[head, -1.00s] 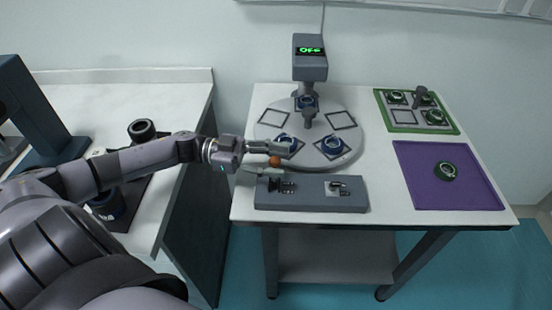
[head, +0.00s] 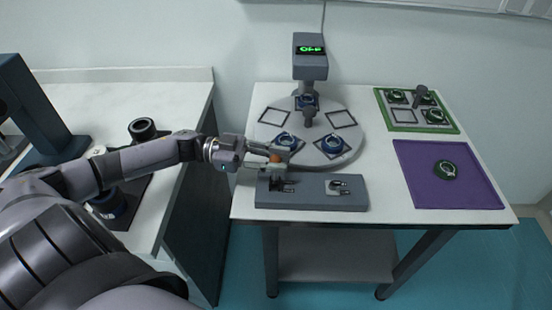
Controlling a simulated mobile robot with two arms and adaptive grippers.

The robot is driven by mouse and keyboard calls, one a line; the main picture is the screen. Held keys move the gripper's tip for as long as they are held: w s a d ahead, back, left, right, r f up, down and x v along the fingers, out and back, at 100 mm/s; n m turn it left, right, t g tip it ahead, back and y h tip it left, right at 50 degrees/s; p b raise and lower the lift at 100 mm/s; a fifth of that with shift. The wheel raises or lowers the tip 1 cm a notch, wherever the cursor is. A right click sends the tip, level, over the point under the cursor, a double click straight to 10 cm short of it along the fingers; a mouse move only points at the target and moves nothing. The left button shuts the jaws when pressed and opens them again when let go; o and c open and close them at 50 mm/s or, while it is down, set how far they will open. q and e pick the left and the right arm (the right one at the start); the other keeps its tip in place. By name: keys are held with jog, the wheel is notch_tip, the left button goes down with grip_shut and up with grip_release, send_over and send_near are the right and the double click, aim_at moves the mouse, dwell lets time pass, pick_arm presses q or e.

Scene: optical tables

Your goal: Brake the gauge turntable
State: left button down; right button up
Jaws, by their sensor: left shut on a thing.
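The round grey turntable (head: 352,118) lies on the white table, with blue-ringed parts (head: 332,143) on some of its square pads. A grey post with a head and a green display reading "OFF" (head: 310,50) stands at its back. My right gripper is not in view.
A grey panel (head: 310,195) with two small black fittings lies just in front of the gripper. At right are a purple mat (head: 480,195) with one green-ringed part (head: 445,170) and a green-edged tray (head: 446,130) with several parts. A side bench (head: 190,95) stands at left.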

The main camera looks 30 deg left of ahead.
pick_arm(q)
jog(key=shift+s+d+r+m+p, duration=0.25)
jog(key=shift+s+r+m+p, duration=0.15)
jog(key=shift+m+p, duration=0.65)
jog(key=m+p, duration=0.1)
jog(key=s+d+m+p, duration=0.1)
jog(key=m+p, duration=0.1)
jog(key=shift+s+r+y, duration=0.15)
jog(key=shift+s+y, duration=0.1)
jog(key=shift+y, duration=0.15)
jog(key=m+p, duration=0.1)
jog(key=s+m+p, duration=0.1)
jog(key=m, duration=0.1)
jog(key=shift+s+d+f+y, duration=0.2)
jog(key=shift+s+d+y, duration=0.05)
jog(key=shift+d+y, duration=0.15)
jog(key=shift+s+d+f+m+t+p, duration=0.15)
jog(key=shift+s+d+f+m+p, duration=0.15)
jog(key=shift+m, duration=0.45)
jog(key=shift+s+d+f+m+t+p, duration=0.15)
jog(key=shift+s+m+p, duration=0.2)
jog(key=shift+m, duration=0.35)
jog(key=shift+w+a, duration=0.1)
jog(key=c, duration=1.4)
grip_release()
jog(key=shift+o, duration=0.2)
jog(key=shift+a, duration=0.1)
